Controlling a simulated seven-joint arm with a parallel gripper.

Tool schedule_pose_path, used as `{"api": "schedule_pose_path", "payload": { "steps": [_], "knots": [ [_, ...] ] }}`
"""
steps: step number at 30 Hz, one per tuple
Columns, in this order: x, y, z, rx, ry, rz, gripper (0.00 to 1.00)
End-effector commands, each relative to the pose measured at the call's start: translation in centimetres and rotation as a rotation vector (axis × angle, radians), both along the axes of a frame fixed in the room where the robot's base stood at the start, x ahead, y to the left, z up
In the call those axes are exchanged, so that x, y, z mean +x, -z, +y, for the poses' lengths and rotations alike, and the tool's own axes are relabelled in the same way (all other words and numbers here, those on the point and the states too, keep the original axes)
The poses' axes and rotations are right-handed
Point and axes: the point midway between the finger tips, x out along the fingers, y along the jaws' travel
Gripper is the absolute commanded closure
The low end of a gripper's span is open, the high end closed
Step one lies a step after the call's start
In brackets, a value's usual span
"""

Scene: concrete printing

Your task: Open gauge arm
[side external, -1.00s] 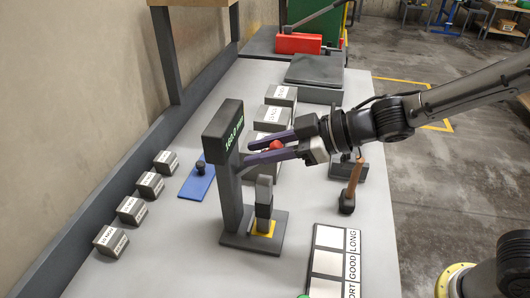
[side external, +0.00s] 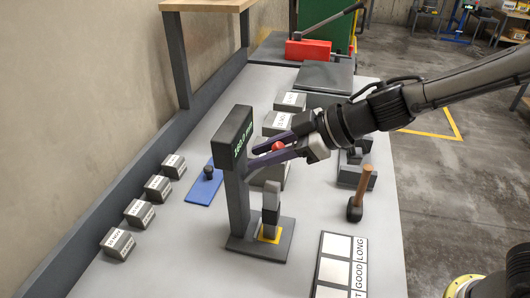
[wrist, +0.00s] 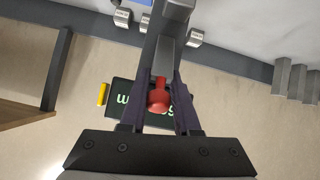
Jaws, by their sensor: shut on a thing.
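The gauge (side external: 236,190) is a dark upright post on a flat base, with a display box (side external: 235,138) on top showing green characters. A red knob (side external: 278,146), apparently the gauge arm's handle, is between the dark fingers of my gripper (side external: 253,158). The wrist view also shows the red knob (wrist: 158,97) between both fingers, with the display (wrist: 125,114) behind it. My gripper is shut on the knob. A grey block (side external: 271,205) stands upright on the yellow pad (side external: 269,235) of the base, below my fingers. The fingers hide most of the gauge arm.
Several labelled grey blocks (side external: 158,187) line the left side. A blue plate (side external: 204,187) with a black knob lies behind the gauge. A hammer (side external: 355,208) stands at right, near a sorting board (side external: 340,270) marked LONG and GOOD. More blocks (side external: 290,102) stand behind my gripper.

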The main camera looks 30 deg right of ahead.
Motion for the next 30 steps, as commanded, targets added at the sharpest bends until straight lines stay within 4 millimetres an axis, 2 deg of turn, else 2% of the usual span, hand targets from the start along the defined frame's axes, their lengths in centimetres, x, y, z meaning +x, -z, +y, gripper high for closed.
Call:
{"api": "schedule_pose_path", "payload": {
  "steps": [1,6,7,11,22,30],
  "knots": [
    [0.5,-0.3,-0.3,-0.001,0.015,-0.009,1.00],
    [0.5,-0.3,-0.3,-0.001,0.015,-0.009,1.00],
    [0.5,-0.3,-0.3,-0.001,0.015,-0.009,0.66],
    [0.4,-0.3,-0.3,-0.001,0.011,-0.007,0.44],
    [-0.1,-0.4,-0.4,-0.002,0.004,-0.005,0.44],
    [-2.1,-2.4,-2.4,0.000,0.005,-0.008,0.44]
  ]
}}
